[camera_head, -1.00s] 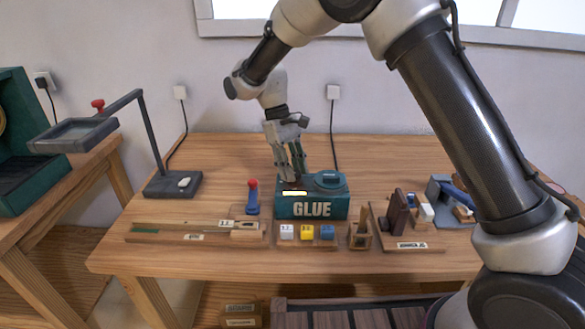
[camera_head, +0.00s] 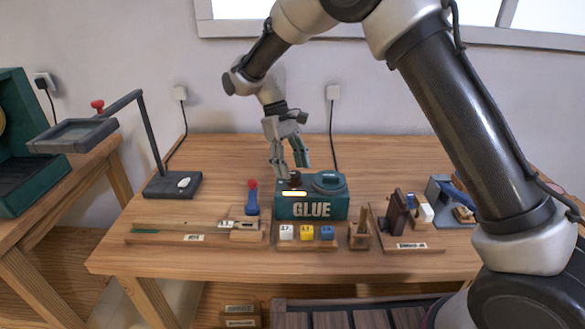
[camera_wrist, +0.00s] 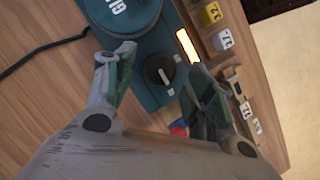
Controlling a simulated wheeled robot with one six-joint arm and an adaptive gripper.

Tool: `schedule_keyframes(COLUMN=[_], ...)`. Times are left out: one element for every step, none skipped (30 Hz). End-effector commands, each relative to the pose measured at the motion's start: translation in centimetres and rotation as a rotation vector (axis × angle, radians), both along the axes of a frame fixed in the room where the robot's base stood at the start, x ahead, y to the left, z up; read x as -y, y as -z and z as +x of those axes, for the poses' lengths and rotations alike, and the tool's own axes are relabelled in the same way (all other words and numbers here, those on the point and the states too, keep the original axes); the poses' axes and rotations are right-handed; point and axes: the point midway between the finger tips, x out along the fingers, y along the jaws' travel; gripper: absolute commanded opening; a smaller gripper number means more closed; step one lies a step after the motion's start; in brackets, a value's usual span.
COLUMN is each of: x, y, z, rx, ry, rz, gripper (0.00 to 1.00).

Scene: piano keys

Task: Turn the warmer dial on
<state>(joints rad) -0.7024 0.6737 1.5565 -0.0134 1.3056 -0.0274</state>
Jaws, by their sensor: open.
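The teal glue warmer (camera_head: 340,208), marked GLUE, stands on the workbench. Its dark round dial (camera_head: 294,178) is on the top left, beneath my gripper (camera_head: 290,167). In the wrist view the dial (camera_wrist: 159,70) lies between the open fingers of my gripper (camera_wrist: 160,66), with a pale pointer mark across it. Small pale labels sit beside the dial, too small to read. The indicator strip (camera_wrist: 187,46) glows white and orange; it also shows lit on the warmer's front edge (camera_head: 294,193). My gripper is empty and appears above the dial, apart from it.
The warmer's round pot lid (camera_head: 330,178) is right of the dial. Numbered blocks (camera_head: 306,232) sit in front, a red-topped blue tool (camera_head: 252,198) at left, and a brush holder (camera_head: 360,236) at right.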

Motion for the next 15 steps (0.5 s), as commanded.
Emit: schedule_keyframes(x=[-0.3, -0.4, -0.7, -0.9, -1.1, -1.3, -1.5, -1.6, -1.8, -2.0, -2.1, -2.3, -2.4, -2.5, -2.6], y=[-0.8, -1.4, -2.2, -2.8, -3.5, -4.3, -5.0, -5.6, -6.3, -6.9, -7.4, -8.1, -8.4, -8.8, -9.2], z=[0.3, 0.5, 0.8, 1.0, 1.2, 1.4, 1.6, 1.8, 2.1, 2.2, 2.4, 2.6, 2.7, 2.8, 2.9], rx=[0.004, 0.004, 0.004, 0.004, 0.004, 0.004, 0.004, 0.004, 0.004, 0.004, 0.004, 0.003, 0.003, 0.003, 0.002], ry=[0.0, 0.0, 0.0, 0.0, 0.0, 0.0, 0.0, 0.0, 0.0, 0.0, 0.0, 0.0, 0.0, 0.0, 0.0], rz=[0.004, 0.003, 0.004, 0.003, 0.004, 0.004, 0.003, 0.004, 0.003, 0.003, 0.003, 0.003, 0.003, 0.003, 0.002], gripper=[0.54, 0.54, 0.54, 0.54, 0.54, 0.54, 0.54, 0.54, 0.54, 0.54, 0.54, 0.54, 0.54, 0.54, 0.54])
